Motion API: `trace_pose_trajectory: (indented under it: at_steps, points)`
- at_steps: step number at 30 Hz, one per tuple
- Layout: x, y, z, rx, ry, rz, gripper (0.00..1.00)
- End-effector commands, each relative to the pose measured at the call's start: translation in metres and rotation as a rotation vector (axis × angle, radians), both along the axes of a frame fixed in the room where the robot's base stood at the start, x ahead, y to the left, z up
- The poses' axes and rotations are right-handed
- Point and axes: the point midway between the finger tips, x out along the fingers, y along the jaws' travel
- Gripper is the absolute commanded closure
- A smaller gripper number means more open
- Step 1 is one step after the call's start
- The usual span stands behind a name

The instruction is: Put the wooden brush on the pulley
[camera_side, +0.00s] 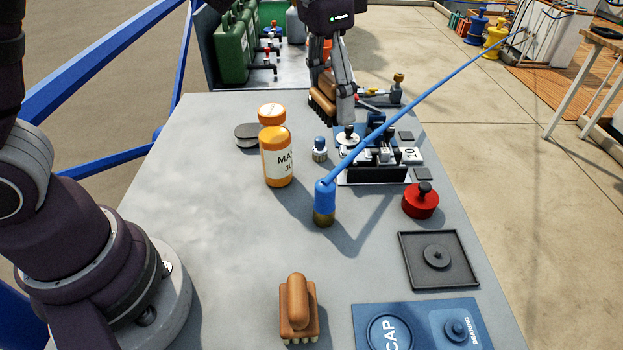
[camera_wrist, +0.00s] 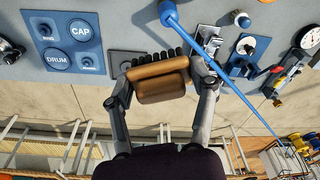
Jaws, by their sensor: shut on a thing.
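My gripper (camera_side: 332,95) is shut on a wooden brush (camera_side: 323,98) with black bristles, held in the air over the far part of the grey table. In the wrist view the same brush (camera_wrist: 158,80) lies crosswise between the two fingers of my gripper (camera_wrist: 162,84), with its bristles towards the table. A second wooden brush (camera_side: 298,308), with pale bristles, stands on the table at the near edge. I cannot tell for sure which part is the pulley; a blue fitting with small mechanical parts (camera_side: 375,150) lies just below and right of the held brush in the side view.
A blue rod (camera_side: 430,100) slants up rightwards from a blue-and-brass post (camera_side: 324,205).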

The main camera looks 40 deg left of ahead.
Motion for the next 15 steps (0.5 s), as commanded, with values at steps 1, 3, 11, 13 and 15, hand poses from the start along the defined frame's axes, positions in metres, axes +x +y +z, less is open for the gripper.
trace_pose_trajectory:
  at_steps: [1,3,11,13,15]
  points:
    - [0.001,0.018,0.001,0.0,-0.001,0.08,0.78]
    - [0.0,0.044,0.002,0.001,-0.002,0.201,0.78]
    - [-0.028,0.138,0.001,0.001,-0.002,0.677,0.78]
    - [-0.039,0.158,0.0,0.0,-0.003,0.793,0.78]
    - [-0.05,0.173,-0.001,0.001,-0.002,0.893,0.78]
